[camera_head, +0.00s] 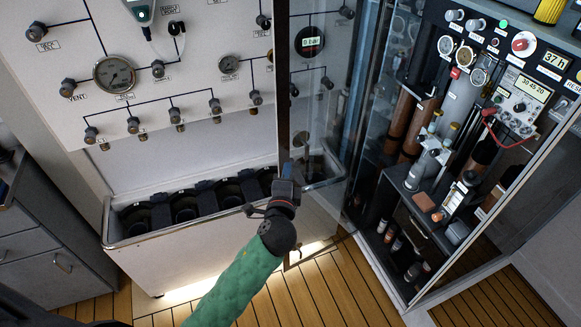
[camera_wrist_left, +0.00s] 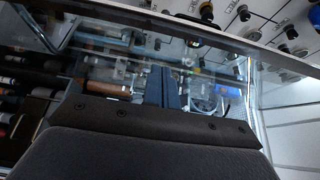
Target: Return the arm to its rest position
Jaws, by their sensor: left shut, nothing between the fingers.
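My left arm, in a green sleeve, comes up from the bottom of the head view. Its gripper (camera_head: 287,178) is in front of the dark edge of an open glass door (camera_head: 320,130); I cannot tell whether they touch. The gripper is shut with nothing between its fingers. In the left wrist view the shut blue-grey fingers (camera_wrist_left: 162,88) point at the glass. My right gripper is in neither view.
A glass-fronted cabinet (camera_head: 400,190) with cylinders, gauges and bottles stands open at the right. A white panel (camera_head: 200,65) with gauges and valves is behind a trough (camera_head: 150,250) of dark round holders. Grey drawers (camera_head: 40,245) stand at the left.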

